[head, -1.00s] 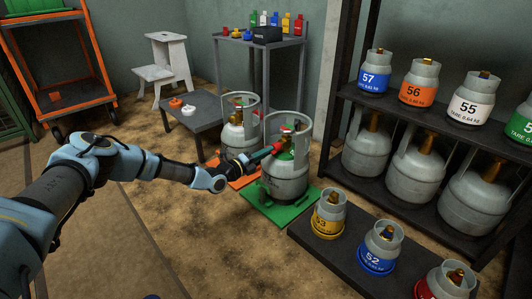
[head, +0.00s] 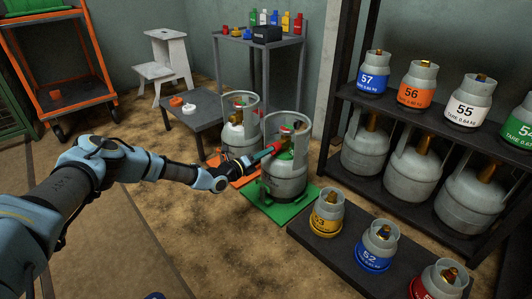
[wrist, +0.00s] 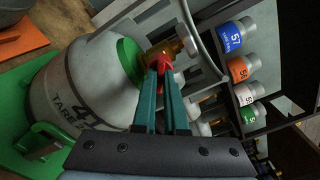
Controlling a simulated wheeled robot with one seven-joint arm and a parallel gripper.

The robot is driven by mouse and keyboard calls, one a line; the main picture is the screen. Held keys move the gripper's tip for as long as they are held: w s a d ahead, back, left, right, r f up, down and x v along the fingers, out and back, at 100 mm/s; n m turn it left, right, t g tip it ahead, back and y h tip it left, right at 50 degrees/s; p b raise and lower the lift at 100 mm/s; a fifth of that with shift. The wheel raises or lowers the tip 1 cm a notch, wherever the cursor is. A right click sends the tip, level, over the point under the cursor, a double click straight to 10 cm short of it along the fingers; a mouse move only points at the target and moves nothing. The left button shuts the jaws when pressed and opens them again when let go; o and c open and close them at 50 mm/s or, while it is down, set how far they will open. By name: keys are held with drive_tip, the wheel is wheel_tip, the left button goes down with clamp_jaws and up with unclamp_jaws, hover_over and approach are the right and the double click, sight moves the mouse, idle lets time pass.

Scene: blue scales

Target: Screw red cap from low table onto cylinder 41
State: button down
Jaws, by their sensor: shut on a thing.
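Cylinder 41 (head: 284,187) is a grey gas cylinder with an open collar, upright on a green mat (head: 262,212). Its body with the number (wrist: 80,95) fills the left of the wrist view. Its brass valve (wrist: 180,47) points sideways beside a green disc (wrist: 129,62). My gripper (wrist: 166,68), with teal fingers, is shut on the red cap (wrist: 164,60). The cap is right at the valve's outlet; I cannot tell whether its thread is engaged. In the head view my gripper (head: 277,148) reaches into the collar from the left.
The low table (head: 205,122) behind holds an orange-red cap (head: 176,101) and a white one (head: 189,108). Another cylinder (head: 234,142) stands close by on an orange mat. Numbered cylinders fill the shelf (head: 350,97) and low platform (head: 310,238) at right.

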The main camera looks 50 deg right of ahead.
drive_tip(key=shift+r+m, duration=0.1)
drive_tip(key=shift+m, duration=0.2)
drive_tip(key=shift+m+p, duration=1.15)
drive_tip(key=shift+m, duration=0.25)
drive_tip(key=shift+m+p, duration=1.15)
drive_tip(key=shift+m, duration=0.55)
